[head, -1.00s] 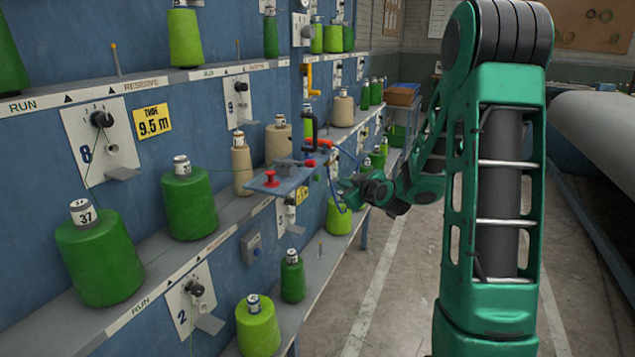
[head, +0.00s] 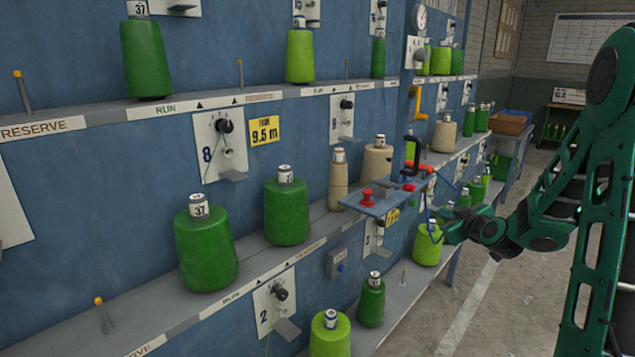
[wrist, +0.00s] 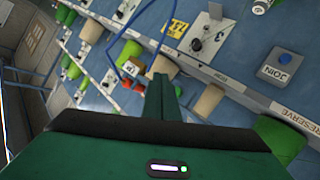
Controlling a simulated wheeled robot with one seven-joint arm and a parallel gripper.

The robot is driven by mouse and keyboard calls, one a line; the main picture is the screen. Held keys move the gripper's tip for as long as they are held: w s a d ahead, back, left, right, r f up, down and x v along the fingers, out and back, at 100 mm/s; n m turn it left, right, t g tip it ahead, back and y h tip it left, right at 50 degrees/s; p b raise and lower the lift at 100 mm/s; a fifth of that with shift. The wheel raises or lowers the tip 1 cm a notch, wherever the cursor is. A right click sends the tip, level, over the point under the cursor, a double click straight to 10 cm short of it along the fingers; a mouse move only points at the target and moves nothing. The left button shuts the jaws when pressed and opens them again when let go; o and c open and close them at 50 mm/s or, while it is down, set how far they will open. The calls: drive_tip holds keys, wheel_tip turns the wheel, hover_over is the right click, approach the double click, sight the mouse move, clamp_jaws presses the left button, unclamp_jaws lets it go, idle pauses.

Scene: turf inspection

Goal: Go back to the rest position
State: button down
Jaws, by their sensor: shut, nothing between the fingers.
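My gripper (head: 440,226) shows small in the head view, at the end of my green arm, in front of the rack's lower shelf. It appears close to a lime-green yarn cone (head: 427,246), but I cannot tell whether they touch. In the wrist view my gripper's dark green fingers (wrist: 160,92) lie together, shut and with nothing seen between them. A blue looped cable (head: 428,212) hangs beside the gripper.
The blue rack carries several green and beige cones, including a green cone marked 37 (head: 205,250) on the middle shelf. A black clamp (head: 411,160) and a yellow handle (head: 416,103) stick out. Grey floor (head: 500,305) lies open right of the rack.

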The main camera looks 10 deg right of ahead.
drive_tip(key=s+a+m+g, duration=0.2)
drive_tip(key=s+g, duration=0.3)
drive_tip(key=s, duration=0.9)
drive_tip(key=s+a+m+g+y, duration=0.1)
drive_tip(key=s+a+m+g, duration=0.2)
drive_tip(key=s, duration=1.2)
drive_tip(key=s+a+m+g, duration=0.3)
drive_tip(key=s+m+g, duration=0.2)
drive_tip(key=s, duration=1)
drive_tip(key=shift+a+m+g, duration=0.25)
drive_tip(key=shift+m+g, duration=0.15)
drive_tip(key=shift+g, duration=0.4)
drive_tip(key=shift+w+f, duration=0.3)
drive_tip(key=shift+w, duration=0.3)
